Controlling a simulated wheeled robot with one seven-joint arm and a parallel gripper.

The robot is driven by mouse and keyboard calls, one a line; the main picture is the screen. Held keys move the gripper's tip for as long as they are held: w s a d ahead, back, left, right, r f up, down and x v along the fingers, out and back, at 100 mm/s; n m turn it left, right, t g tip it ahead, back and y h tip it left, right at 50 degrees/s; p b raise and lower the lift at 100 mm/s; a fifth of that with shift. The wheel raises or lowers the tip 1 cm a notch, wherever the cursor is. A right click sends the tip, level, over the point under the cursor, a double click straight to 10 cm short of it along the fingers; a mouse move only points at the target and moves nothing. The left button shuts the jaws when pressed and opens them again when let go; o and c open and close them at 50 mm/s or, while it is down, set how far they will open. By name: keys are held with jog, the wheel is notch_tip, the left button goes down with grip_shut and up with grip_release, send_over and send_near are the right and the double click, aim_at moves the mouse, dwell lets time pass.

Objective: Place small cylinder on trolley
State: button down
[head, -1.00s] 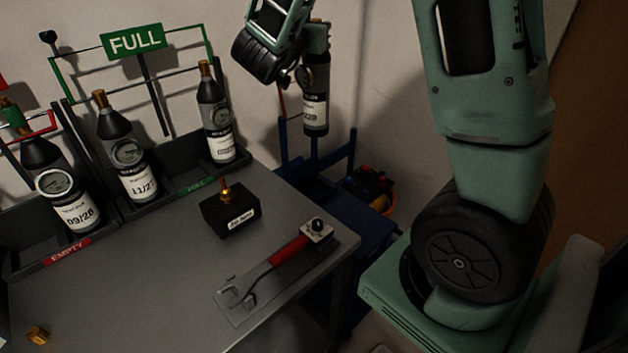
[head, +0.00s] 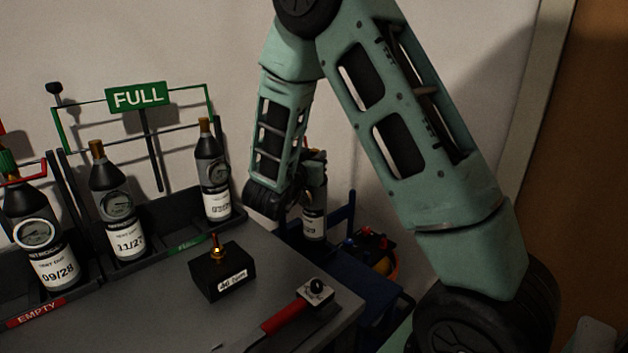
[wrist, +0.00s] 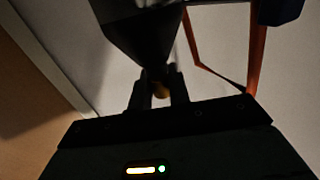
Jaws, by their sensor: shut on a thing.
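My gripper (head: 314,163) is shut on the small cylinder (head: 314,222), a dark bottle with a white label. The cylinder hangs upright below the jaws, beside the table's far right corner. In the wrist view its dark shoulder (wrist: 145,30) shows beyond the finger tips (wrist: 158,92), with a brass neck between them. The blue trolley (head: 362,287) stands right of the table, with the cylinder at its rear part. I cannot tell whether the cylinder's base touches the trolley; my wrist hides part of this area.
A bin of coloured items (head: 375,250) is behind the trolley.

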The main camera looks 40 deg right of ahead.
send_over(313, 200)
jog(key=w+d, duration=0.3)
jog(key=shift+s+a+f+b, duration=0.1)
jog(key=shift+f+b, duration=0.1)
jog(key=shift+f, duration=1)
jog(key=shift+s+f+b, duration=0.1)
jog(key=shift+f+b, duration=0.05)
jog(key=shift+f, duration=1)
jog(key=shift+f, duration=0.2)
jog(key=c, duration=1.3)
grip_release()
jog(key=shift+r, duration=0.1)
jog(key=shift+s+a, duration=0.1)
jog(key=shift+a, duration=0.1)
jog(key=v, duration=0.7)
